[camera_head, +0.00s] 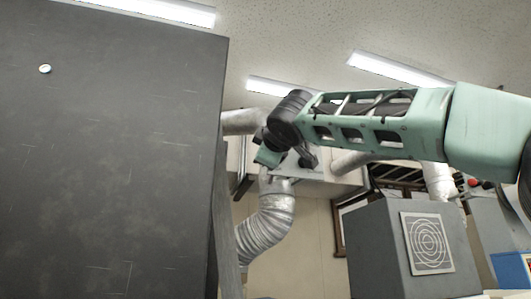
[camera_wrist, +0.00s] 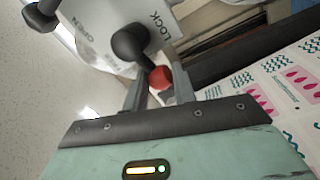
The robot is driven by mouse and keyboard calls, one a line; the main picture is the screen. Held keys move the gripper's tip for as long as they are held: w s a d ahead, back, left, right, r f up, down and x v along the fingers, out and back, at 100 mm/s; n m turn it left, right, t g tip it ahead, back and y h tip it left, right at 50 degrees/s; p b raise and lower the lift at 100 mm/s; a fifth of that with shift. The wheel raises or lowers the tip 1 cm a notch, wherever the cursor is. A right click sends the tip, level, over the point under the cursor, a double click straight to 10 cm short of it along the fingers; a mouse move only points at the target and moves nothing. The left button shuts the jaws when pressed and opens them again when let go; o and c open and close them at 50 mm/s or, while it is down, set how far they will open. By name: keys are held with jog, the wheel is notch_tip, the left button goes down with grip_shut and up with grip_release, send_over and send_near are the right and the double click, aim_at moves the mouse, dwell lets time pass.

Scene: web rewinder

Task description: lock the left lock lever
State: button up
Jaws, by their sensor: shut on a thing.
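In the wrist view, a lock lever with a black round hub (camera_wrist: 129,41) and a red end (camera_wrist: 160,78) is mounted at a white plate (camera_wrist: 102,15). The plate is marked OPEN on its left and LOCK on its right. My gripper (camera_wrist: 159,80) is shut on the lever's red end, which sits between its two grey fingers. The lever slants from the hub down and right, on the side of the LOCK word.
A large dark panel (camera_head: 110,150) fills the left of the head view. A silver duct (camera_head: 267,222) and a grey box (camera_head: 385,250) stand below my arm. In the wrist view, a black roller (camera_wrist: 245,55) and a printed web (camera_wrist: 285,95) lie at right; another black knob (camera_wrist: 40,17) is at upper left.

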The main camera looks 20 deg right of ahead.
jog(key=o, duration=1)
jog(key=shift+f, duration=0.1)
jog(key=s+f+b, duration=0.1)
jog(key=s+b, duration=0.1)
jog(key=s, duration=0.3)
jog(key=s+f+b, duration=0.1)
jog(key=s+b, duration=0.2)
jog(key=s, duration=0.3)
jog(key=s+a+f+b, duration=0.1)
jog(key=s+b, duration=0.1)
jog(key=s, duration=0.4)
jog(key=shift+b, duration=0.4)
jog(key=shift+s, duration=0.1)
